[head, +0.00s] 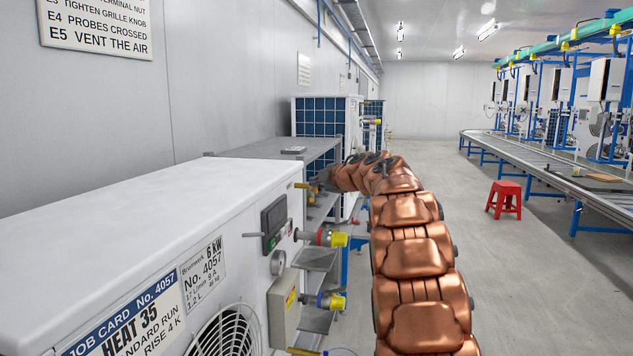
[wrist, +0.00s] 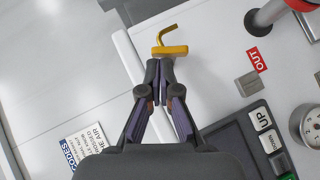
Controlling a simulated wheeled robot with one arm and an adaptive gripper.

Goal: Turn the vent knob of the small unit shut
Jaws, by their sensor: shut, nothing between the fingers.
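The white unit (head: 150,205) with the 6 kW label fills the lower left of the head view. A small brass vent knob with a bent spout (wrist: 170,49) sticks out near its upper edge; in the head view it is the brass piece (head: 302,186). My gripper (wrist: 160,66) is shut and empty, its fingertips right at the knob's near side. Whether they touch it I cannot tell. In the head view my gripper (head: 325,180) is small and partly hidden by my copper-coloured arm.
Below the knob are a display panel with UP and DOWN buttons (wrist: 263,122), a gauge (wrist: 311,127), a red OUT label (wrist: 258,62) and yellow-capped pipe ports (head: 338,239). The aisle right of my arm is clear up to a red stool (head: 505,198).

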